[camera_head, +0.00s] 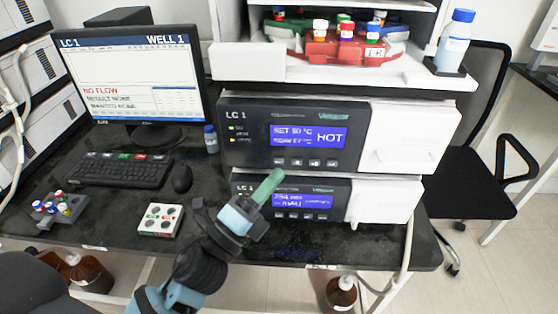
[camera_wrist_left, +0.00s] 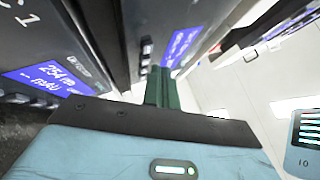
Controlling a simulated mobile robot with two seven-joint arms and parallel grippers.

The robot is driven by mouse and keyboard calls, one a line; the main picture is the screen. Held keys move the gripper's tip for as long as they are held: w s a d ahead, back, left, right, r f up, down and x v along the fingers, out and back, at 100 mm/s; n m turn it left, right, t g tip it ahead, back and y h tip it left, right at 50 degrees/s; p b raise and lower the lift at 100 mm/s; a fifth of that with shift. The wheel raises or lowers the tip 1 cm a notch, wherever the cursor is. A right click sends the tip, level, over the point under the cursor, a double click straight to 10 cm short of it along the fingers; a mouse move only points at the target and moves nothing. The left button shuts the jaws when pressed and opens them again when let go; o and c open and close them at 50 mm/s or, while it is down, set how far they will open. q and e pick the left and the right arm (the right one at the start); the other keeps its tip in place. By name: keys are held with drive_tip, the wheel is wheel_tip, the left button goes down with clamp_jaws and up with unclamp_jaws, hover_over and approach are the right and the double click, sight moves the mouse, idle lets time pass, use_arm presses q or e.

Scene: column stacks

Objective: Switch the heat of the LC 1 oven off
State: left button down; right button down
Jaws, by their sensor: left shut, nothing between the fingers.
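The LC 1 oven (camera_head: 290,110) is the upper dark unit of the stack. Its blue display (camera_head: 308,136) reads a set temperature that looks like 50 °C, and HOT. A row of small buttons (camera_head: 310,162) sits under that display. My left gripper (camera_head: 268,186) is shut and empty, its green fingers pointing up in front of the lower LC 1 unit (camera_head: 330,186), below the oven's buttons. In the left wrist view the shut green fingers (camera_wrist_left: 160,86) show close to the button edge of a dark panel. I cannot tell whether they touch it.
A monitor (camera_head: 130,75) reading NO FLOW, a keyboard (camera_head: 120,169) and a mouse (camera_head: 182,178) are at the left. A small white block (camera_head: 160,220) lies near the front. A red vial rack (camera_head: 340,50) stands above the oven. A black chair (camera_head: 465,185) is at right.

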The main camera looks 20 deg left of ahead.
use_arm(q)
drive_tip(key=shift+s+d, duration=0.2)
drive_tip(key=shift+s, duration=0.5)
drive_tip(key=shift+s+d, duration=0.25)
drive_tip(key=shift+s, duration=0.5)
drive_tip(key=shift+s+d, duration=0.2)
drive_tip(key=shift+s, duration=0.5)
use_arm(e)
drive_tip(key=shift+s, duration=0.1)
